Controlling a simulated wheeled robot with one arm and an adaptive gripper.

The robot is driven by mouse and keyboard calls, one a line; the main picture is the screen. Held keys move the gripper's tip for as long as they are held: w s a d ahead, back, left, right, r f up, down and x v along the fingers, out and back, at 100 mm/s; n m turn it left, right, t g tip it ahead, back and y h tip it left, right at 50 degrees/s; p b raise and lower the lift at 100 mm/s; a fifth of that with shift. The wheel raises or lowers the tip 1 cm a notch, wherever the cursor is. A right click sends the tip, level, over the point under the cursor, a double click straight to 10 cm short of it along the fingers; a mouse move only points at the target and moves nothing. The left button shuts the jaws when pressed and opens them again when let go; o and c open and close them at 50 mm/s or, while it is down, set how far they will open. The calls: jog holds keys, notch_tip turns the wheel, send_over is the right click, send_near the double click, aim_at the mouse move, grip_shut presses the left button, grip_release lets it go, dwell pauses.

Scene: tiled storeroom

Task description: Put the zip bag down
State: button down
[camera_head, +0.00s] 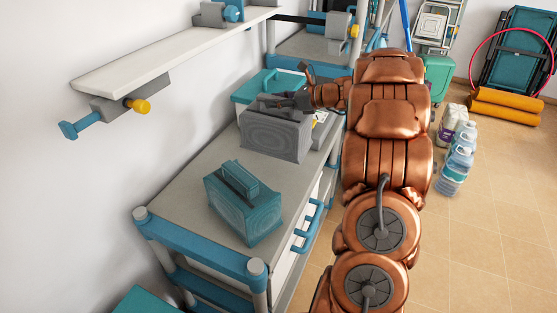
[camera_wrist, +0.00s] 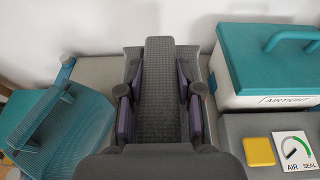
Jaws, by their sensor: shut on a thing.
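A grey, box-shaped bag (camera_head: 272,136) with a raised grip on top is at my gripper, over the grey-topped bench. It is the likely zip bag, though no zip shows. My gripper (camera_head: 292,100) reaches it from the right, at its top. In the wrist view my gripper (camera_wrist: 160,100) has its purple-padded fingers on both sides of the bag's dark ribbed grip (camera_wrist: 160,58). The fingers are shut on that grip. The bag looks upright. I cannot tell whether its underside touches the bench.
A similar teal bag (camera_head: 242,203) stands at the bench's near end. A teal-lidded white box (camera_wrist: 270,75) marked AIRTIGHT is beyond the grey bag. A grey unit (camera_wrist: 240,128) with a yellow square and dial is beside it. A wall shelf (camera_head: 165,55) overhangs the bench (camera_head: 190,180).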

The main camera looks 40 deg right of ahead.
aim_at(310, 128)
jog(key=b, duration=0.4)
jog(key=shift+a+f, duration=0.15)
jog(key=shift+f, duration=0.2)
jog(key=shift+r+b, duration=0.1)
jog(key=shift+b, duration=1.15)
jog(key=shift+s+d+b, duration=0.2)
jog(key=shift+d+b, duration=0.15)
jog(key=shift+b, duration=0.3)
notch_tip(310, 128, down, 10)
jog(key=shift+d+r, duration=0.1)
jog(key=shift+r, duration=0.05)
jog(key=c, duration=0.8)
grip_release()
jog(key=shift+o, duration=0.2)
jog(key=shift+s+d+r, duration=0.1)
jog(key=shift+s, duration=0.15)
jog(key=v, duration=1.1)
jog(key=shift+s+d+b, duration=0.1)
jog(key=shift+s+b, duration=0.15)
jog(key=shift+b, duration=0.05)
